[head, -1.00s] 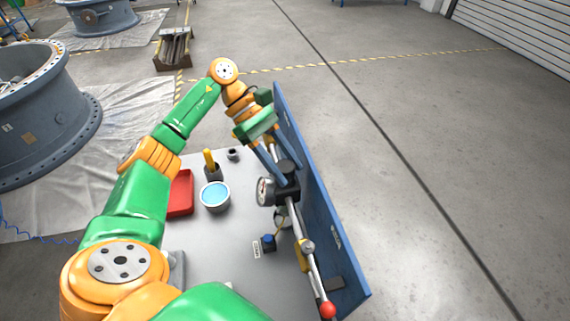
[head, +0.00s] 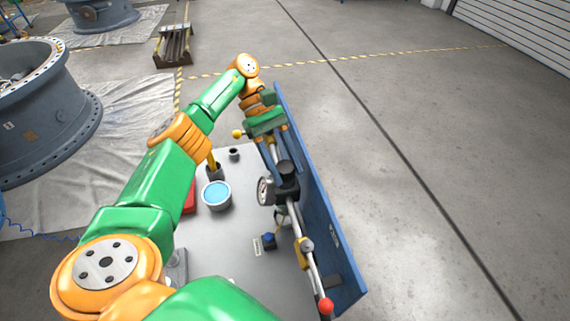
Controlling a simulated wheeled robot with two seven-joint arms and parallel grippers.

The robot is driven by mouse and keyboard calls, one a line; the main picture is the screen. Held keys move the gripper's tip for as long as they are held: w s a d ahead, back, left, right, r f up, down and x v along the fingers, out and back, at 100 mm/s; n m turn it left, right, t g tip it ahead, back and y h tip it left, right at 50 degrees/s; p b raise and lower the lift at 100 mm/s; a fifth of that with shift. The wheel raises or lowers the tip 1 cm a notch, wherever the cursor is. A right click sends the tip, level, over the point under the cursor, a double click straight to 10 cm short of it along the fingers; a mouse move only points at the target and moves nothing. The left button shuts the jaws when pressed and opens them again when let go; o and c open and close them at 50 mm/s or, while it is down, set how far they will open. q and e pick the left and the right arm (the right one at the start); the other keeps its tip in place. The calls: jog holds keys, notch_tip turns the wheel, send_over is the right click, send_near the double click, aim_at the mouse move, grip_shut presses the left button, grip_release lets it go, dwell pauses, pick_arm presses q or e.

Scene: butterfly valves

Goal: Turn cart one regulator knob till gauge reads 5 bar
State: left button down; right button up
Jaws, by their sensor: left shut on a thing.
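The regulator's black knob (head: 287,168) sits on top of the regulator on the pipe along the cart's blue panel. The round pressure gauge (head: 263,191) is just left of the regulator. Its face is turned to the left and too small and slanted to read. My left gripper (head: 285,162) reaches down from the far end of the cart. Its blue-grey fingers are shut on the knob, one on each side. My right gripper is not in view.
The blue panel (head: 322,228) stands along the right side of the grey cart top (head: 215,250). A bowl of blue liquid (head: 216,195), a red tray (head: 189,198) and a red-ended lever (head: 325,305) are near. A yellow ball (head: 237,133) shows beside my gripper.

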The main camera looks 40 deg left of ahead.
pick_arm(q)
jog(key=shift+c, duration=1.5)
grip_release()
